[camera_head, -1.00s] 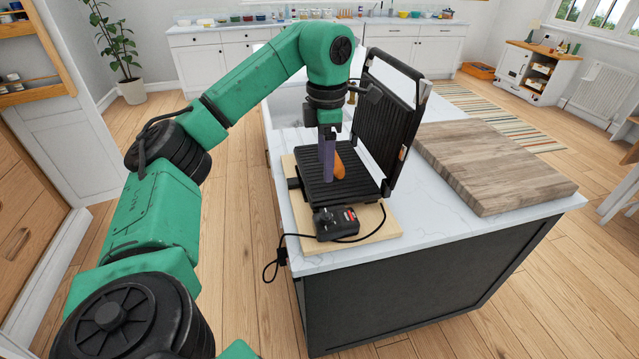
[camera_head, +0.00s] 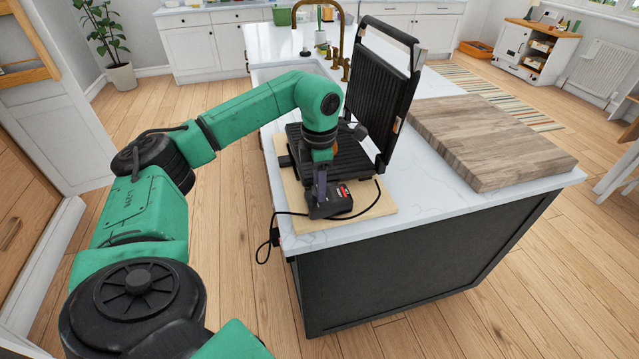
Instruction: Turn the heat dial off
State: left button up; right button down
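A black grill (camera_head: 352,162) stands with its ribbed lid raised (camera_head: 376,83) on a wooden board (camera_head: 370,214) at the near end of the white island counter. Its dark control box (camera_head: 337,200), with a small red mark, sits at the grill's front edge. My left gripper (camera_head: 321,193) points down at the left part of this box. The dial itself is hidden or too small to make out. I cannot tell whether the fingers touch it. My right gripper is out of view.
A thick wooden cutting board (camera_head: 490,140) lies to the right on the counter. A black cord (camera_head: 265,243) hangs over the counter's left edge. A brass faucet (camera_head: 338,40) and sink are behind. The counter's front right corner is clear.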

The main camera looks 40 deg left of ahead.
pick_arm(q)
grip_shut()
jog(key=n, duration=0.2)
jog(key=shift+r+n+p, duration=0.1)
jog(key=shift+n+p, duration=0.2)
jog(key=shift+a+n, duration=0.1)
jog(key=shift+n, duration=0.6)
jog(key=o, duration=0.6)
grip_release()
